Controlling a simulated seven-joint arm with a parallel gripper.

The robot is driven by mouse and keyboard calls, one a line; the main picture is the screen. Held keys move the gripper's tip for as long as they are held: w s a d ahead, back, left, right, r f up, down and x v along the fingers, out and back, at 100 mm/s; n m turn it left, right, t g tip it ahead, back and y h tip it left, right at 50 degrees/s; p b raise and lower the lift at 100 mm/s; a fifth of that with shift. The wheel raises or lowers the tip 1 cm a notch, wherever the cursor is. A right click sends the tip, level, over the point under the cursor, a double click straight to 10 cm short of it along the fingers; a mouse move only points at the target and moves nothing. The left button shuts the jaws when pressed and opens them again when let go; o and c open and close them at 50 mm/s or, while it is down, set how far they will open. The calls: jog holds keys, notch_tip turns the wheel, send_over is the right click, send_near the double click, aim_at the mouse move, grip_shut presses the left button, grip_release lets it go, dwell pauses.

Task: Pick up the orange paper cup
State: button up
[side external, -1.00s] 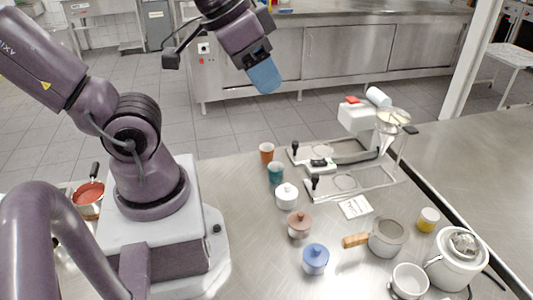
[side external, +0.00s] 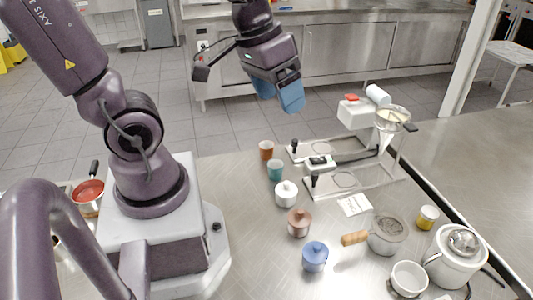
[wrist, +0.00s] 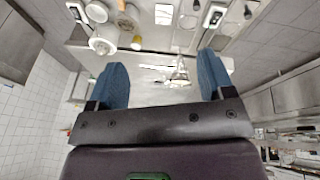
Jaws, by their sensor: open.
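The orange paper cup (side external: 266,150) stands upright on the steel table, at the back of a row of small vessels. A teal cup (side external: 275,169) stands just in front of it. My gripper (side external: 279,99) is high above the table and well above the orange cup in the picture, with its blue fingers apart and nothing between them. In the wrist view both fingers of my gripper (wrist: 162,80) are spread. I cannot pick out the orange cup in the wrist view.
A white lidded jar (side external: 286,194), a brown one (side external: 299,222) and a blue one (side external: 315,257) continue the row. A metal frame with a funnel (side external: 390,122) stands right of the cup. A pot (side external: 386,234) and kettle (side external: 455,258) stand at front right.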

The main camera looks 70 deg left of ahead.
jog(key=w+a+f+n+t+h, duration=0.1)
jog(key=w+a+f+n, duration=0.1)
jog(key=w+f+n, duration=0.35)
jog(key=n+g+y, duration=0.4)
jog(key=n+y, duration=0.2)
jog(key=n, duration=0.4)
send_near(267, 145)
jog(key=shift+m, duration=0.25)
jog(key=x, duration=0.5)
jog(key=d+x, duration=0.1)
jog(key=x, duration=0.2)
jog(key=shift+s+f, duration=0.25)
jog(key=shift+f, duration=0.25)
jog(key=shift+y, duration=0.3)
jog(key=c, duration=1)
jog(key=shift+r, duration=0.2)
